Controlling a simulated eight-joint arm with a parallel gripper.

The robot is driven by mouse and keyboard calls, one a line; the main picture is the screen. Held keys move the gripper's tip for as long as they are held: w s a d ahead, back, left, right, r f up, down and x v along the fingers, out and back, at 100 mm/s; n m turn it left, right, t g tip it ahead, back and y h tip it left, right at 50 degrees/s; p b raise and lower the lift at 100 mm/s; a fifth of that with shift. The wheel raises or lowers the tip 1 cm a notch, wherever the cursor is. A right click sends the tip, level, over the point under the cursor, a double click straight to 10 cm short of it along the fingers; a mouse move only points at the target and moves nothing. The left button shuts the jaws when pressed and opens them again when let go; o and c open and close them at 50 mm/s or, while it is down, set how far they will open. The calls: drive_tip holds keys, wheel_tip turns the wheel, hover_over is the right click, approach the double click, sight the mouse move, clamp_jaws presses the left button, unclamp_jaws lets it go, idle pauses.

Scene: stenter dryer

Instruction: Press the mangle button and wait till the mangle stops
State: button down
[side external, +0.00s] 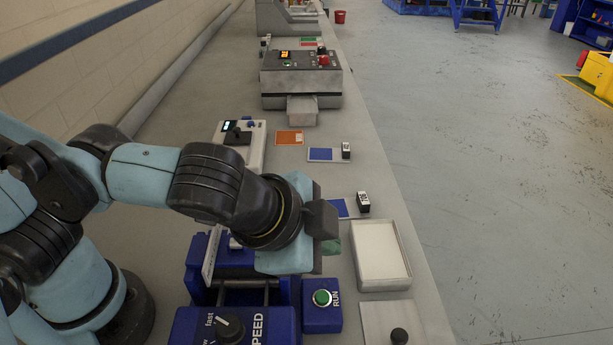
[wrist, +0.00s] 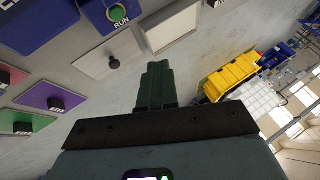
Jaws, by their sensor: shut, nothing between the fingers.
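The blue machine (side external: 235,325) at the bottom of the side view has a black SPEED knob (side external: 230,327) and metal rollers partly hidden behind my arm. Its green RUN button (side external: 322,298) sits on a blue box at its right side. My gripper (side external: 331,246) is above and behind the button in the side view, mostly hidden by my wrist. In the wrist view my gripper (wrist: 157,68) has its dark green fingers together and empty, apart from the button.
A white tray (side external: 381,283) and a pale plate with a black knob (side external: 399,336) lie right of the blue machine. Coloured cards with small black blocks, including an orange card (side external: 289,138), lie farther back. A grey machine (side external: 300,75) stands beyond. Open floor lies right of the bench.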

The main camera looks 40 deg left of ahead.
hover_over(320, 299)
wheel_tip(320, 299, down, 7)
drive_tip(key=shift+w+f, duration=0.1)
drive_tip(key=shift+f, duration=0.7)
drive_tip(key=shift+f, duration=0.15)
idle(1.8)
drive_tip(key=shift+f, duration=0.3)
